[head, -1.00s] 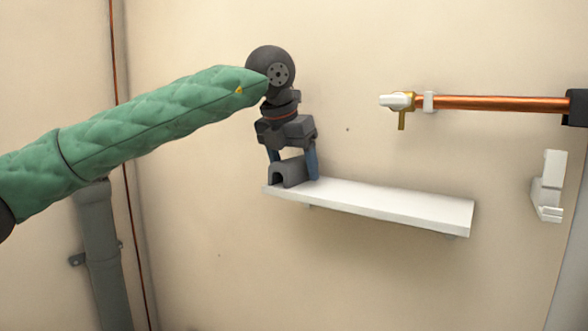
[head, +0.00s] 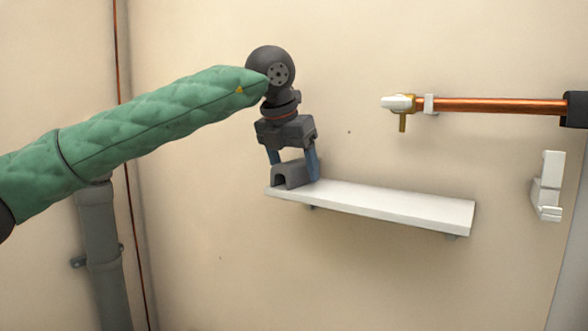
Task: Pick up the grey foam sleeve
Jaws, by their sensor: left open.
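The grey foam sleeve (head: 291,175) is a short dark grey piece with an arched opening in its near end. It sits on the left end of the white shelf (head: 400,207). My left gripper (head: 293,164) points down over it, with blue fingers on either side of the sleeve. The jaws are open, and I cannot tell whether the fingers touch it. The sleeve's far end is partly hidden by the right finger. My right gripper is not in view.
A copper pipe (head: 500,105) with a brass valve (head: 402,117) runs along the wall above the shelf, ending at a black piece (head: 577,109) on the right. A white bracket (head: 547,186) is on the wall at right. A grey pipe (head: 101,245) stands at left. The shelf's right part is empty.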

